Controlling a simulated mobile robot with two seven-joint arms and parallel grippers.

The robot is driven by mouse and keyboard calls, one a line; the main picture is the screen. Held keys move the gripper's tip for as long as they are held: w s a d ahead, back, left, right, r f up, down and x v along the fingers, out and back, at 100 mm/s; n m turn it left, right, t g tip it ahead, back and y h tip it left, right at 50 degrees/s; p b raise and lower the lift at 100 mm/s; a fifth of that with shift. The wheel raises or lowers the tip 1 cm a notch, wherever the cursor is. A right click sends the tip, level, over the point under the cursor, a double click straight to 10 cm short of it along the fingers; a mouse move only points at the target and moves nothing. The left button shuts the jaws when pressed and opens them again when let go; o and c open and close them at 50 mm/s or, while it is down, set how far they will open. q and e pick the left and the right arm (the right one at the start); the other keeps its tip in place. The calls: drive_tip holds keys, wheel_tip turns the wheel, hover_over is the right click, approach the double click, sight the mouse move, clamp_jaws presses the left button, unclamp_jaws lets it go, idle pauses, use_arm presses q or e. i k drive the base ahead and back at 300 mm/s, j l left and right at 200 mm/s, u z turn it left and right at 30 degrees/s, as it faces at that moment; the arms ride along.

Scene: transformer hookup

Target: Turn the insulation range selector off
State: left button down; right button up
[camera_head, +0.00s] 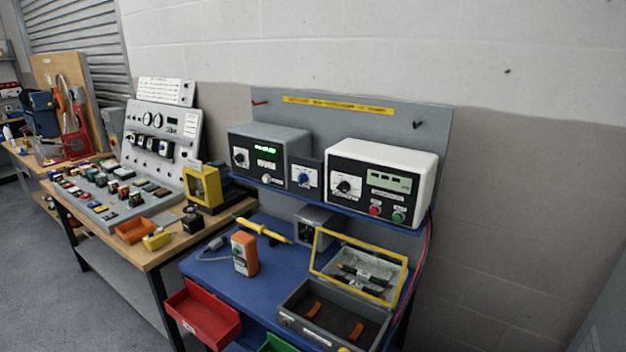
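A white-cased instrument (430,172) with a dark front stands at the right of the shelf above the blue bench. Its front has a round selector knob (344,186), a pale display (388,181), a red button (376,210) and a green button (398,217). A grey instrument (290,138) with a lit green display and knobs stands to its left. A small box with a blue-faced knob (306,178) sits between them. The labels are too small to read, so I cannot tell for certain which knob is the insulation range selector or its setting. Neither gripper is in view.
The blue bench (212,262) holds an orange handheld device (245,253), a yellow probe (263,231) and an open yellow-framed test box (335,318). A red drawer (203,314) sticks out in front. A wooden bench with a control panel (165,130) stands left. Grey floor (50,280) is clear at left.

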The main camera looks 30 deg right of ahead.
sight(343, 186)
drive_tip(key=z, duration=1.65)
drive_tip(key=j+z, duration=0.1)
drive_tip(key=j, duration=1.6)
drive_tip(key=k, duration=0.05)
